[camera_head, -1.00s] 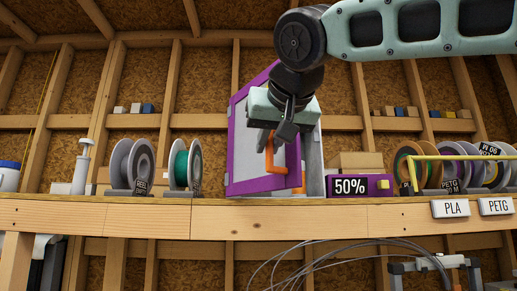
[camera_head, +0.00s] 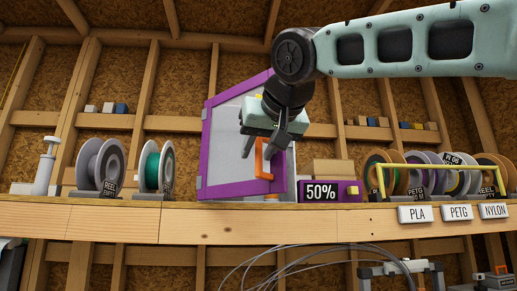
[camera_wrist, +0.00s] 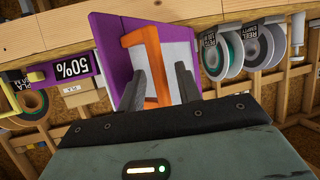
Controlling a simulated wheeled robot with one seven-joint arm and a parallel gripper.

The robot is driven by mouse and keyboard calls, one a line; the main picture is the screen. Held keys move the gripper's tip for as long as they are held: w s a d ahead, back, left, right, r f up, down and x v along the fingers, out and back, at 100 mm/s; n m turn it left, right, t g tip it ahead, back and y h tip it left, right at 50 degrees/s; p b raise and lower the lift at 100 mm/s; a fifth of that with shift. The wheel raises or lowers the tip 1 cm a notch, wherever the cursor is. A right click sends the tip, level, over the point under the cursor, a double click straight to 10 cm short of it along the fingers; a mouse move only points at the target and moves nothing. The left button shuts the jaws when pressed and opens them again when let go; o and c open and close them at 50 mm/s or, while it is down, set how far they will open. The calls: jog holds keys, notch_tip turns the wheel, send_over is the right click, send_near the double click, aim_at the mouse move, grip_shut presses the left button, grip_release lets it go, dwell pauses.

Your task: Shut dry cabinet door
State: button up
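The dry cabinet door (camera_head: 206,150) has a purple frame and a pale panel, and stands ajar at an angle on the shelf. Its orange handle (camera_head: 262,163) also shows in the wrist view (camera_wrist: 152,75). My gripper (camera_head: 260,148) is at the handle, in front of the door. In the wrist view, my gripper's dark fingers (camera_wrist: 160,78) are apart, one on each side of the handle bar; I cannot tell whether either touches it. The cabinet body (camera_head: 291,165) is mostly hidden behind the door.
Reels (camera_head: 153,167) stand to the left, with more spools (camera_head: 415,178) behind a yellow rail at right. The wooden shelf edge (camera_head: 170,220) runs below. Cables hang beneath it.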

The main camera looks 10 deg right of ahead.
jog(key=b+v, duration=0.2)
jog(key=v, duration=1.5)
jog(key=shift+r, duration=0.15)
jog(key=shift+s, duration=0.15)
